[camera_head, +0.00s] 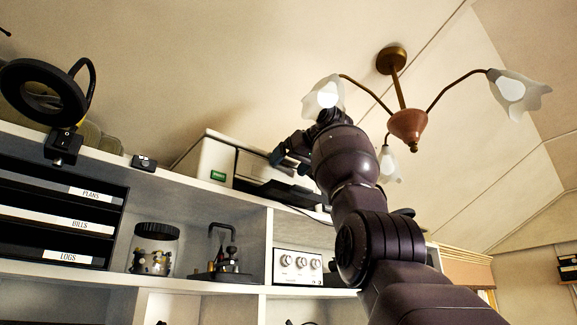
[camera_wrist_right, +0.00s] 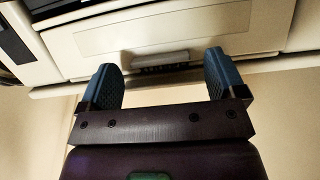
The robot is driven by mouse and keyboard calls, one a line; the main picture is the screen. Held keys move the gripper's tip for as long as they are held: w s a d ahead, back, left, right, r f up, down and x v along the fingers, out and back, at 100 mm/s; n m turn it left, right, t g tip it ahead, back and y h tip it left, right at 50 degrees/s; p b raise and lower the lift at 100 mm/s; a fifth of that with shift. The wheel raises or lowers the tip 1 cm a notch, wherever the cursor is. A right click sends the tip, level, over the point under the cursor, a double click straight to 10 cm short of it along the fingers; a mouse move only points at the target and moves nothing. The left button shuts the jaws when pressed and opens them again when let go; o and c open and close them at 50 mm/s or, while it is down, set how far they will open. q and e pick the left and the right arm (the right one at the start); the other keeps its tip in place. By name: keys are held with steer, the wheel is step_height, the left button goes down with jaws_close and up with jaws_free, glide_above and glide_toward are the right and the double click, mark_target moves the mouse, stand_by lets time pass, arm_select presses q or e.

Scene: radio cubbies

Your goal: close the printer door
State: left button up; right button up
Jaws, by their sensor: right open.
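The printer (camera_head: 216,160) is a cream box with a green label on top of the white shelf unit. A dark flat part (camera_head: 283,191) juts out low at its front; I cannot tell whether it is the door or a tray. In the right wrist view a cream printer panel (camera_wrist_right: 160,30) with a recessed outline and a small handle-like lip (camera_wrist_right: 160,58) fills the top. My right gripper (camera_head: 281,158) is beside the printer's front, partly hidden by my own arm. Its blue fingers (camera_wrist_right: 162,82) are apart and empty, with the lip in line between them. My left gripper is out of view.
The shelf unit (camera_head: 190,191) holds labelled black trays (camera_head: 60,215), a jar (camera_head: 154,250) and a white knobbed box (camera_head: 298,266). A ring lamp (camera_head: 62,142) stands at left. A ceiling lamp (camera_head: 407,124) hangs close behind my right arm.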

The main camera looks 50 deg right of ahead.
arm_select(q)
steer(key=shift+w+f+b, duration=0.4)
steer(key=shift+b, duration=0.55)
arm_select(e)
steer(key=v, duration=1)
